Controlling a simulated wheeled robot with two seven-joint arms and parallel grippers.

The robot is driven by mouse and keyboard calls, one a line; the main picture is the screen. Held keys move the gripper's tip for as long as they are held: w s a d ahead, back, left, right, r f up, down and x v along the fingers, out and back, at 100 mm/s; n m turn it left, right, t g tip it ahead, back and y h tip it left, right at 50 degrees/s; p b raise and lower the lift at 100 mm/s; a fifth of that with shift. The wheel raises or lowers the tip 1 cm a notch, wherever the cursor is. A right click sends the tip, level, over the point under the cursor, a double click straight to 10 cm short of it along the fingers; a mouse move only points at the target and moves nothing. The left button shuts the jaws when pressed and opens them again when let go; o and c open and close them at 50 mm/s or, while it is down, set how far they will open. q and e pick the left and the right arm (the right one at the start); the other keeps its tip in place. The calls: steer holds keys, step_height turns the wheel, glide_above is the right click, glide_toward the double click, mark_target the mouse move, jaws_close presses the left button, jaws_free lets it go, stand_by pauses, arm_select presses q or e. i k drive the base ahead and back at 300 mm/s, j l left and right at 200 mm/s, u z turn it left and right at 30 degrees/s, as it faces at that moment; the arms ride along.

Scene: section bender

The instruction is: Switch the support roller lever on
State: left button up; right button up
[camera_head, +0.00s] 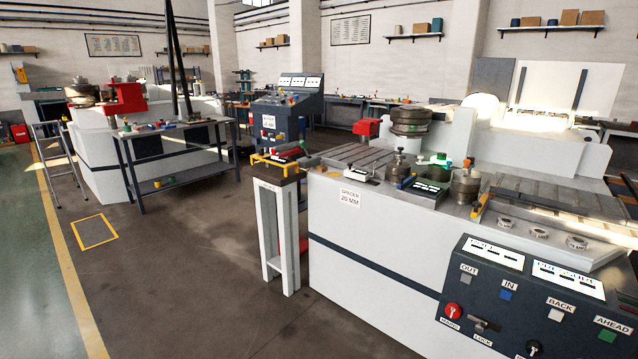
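No lever marked as the support roller lever can be made out. On the front control panel (470,295) of the near bending machine there is a small grey handle (482,324) above a label that reads LOCK. To its left is a red rotary switch (453,311) with a label that seems to read MAINS. A dark knob (533,347) sits at the bottom edge of the view. Whether any of these is on or off I cannot tell. Neither of my grippers is in view.
The bending machine (365,240) fills the right side, with rollers (465,184) on its top. A white stand (280,235), a console (285,115), a workbench (176,150) and a ladder (58,160) stand beyond. The floor at the left front is clear.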

mark_target(302, 142)
steer(key=i+u, duration=0.1)
steer(key=i, duration=0.55)
steer(key=i+l, duration=0.15)
steer(key=i, duration=0.5)
steer(key=i+j+u, duration=0.05)
